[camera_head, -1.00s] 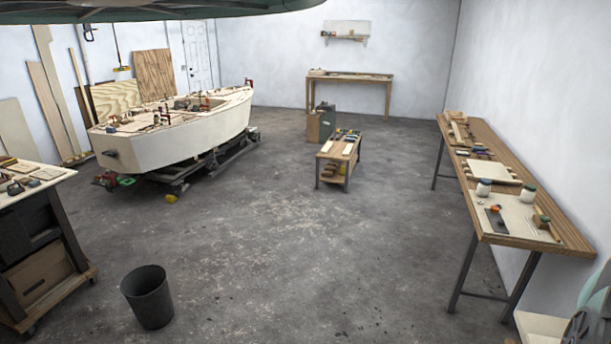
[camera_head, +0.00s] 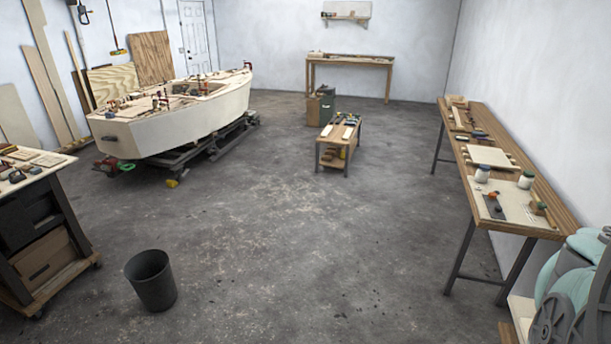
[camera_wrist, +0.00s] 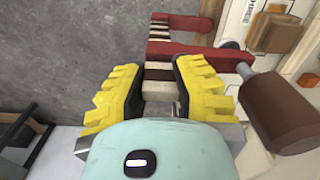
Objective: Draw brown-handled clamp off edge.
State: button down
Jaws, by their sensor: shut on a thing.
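The brown-handled clamp (camera_wrist: 172,48) has red jaws beyond the fingertips. Its thick brown handle (camera_wrist: 281,110) sticks out to the right of the right finger. Pale wooden surfaces lie behind and to the right of the jaws. I cannot tell whether the jaws touch an edge. The gripper itself is out of the head view; the clamp cannot be made out there.
In the head view, a workbench (camera_head: 545,225) with jars and tools runs along the right wall. The boat hull (camera_head: 180,135) stands on a trolley at the left. A low bench (camera_head: 340,132) is beyond, and a black bin (camera_head: 150,280) stands front left. The middle floor is clear.

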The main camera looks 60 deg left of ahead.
jog(key=shift+s+a, duration=0.1)
jog(key=shift+a, duration=0.1)
dwell(0.4)
jog(key=shift+w+a+r, duration=0.1)
jog(key=shift+w+a, duration=0.2)
jog(key=shift+w, duration=0.25)
